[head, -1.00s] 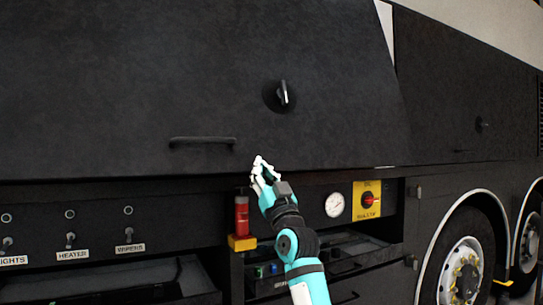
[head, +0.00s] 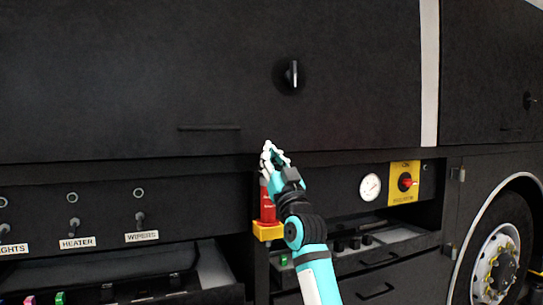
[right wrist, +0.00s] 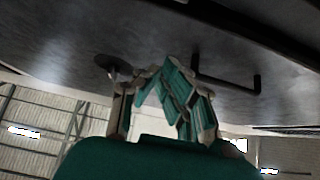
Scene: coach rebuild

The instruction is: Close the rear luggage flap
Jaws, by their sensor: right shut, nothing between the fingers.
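The rear luggage flap (head: 150,70) is a large black panel across the upper head view. It looks nearly upright, with its lower edge just above the control panel. It carries a bar handle (head: 209,127) and a round black latch with a silver turn-grip (head: 291,74). My right gripper (head: 269,151) is shut and empty at the flap's lower edge, right of and below the handle. In the right wrist view, the shut fingers (right wrist: 172,82) lie between the latch (right wrist: 113,66) and the handle (right wrist: 228,82). I cannot tell whether they touch the flap. My left gripper is out of view.
Open trays (head: 120,268) project underneath. A wheel (head: 497,265) is at right.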

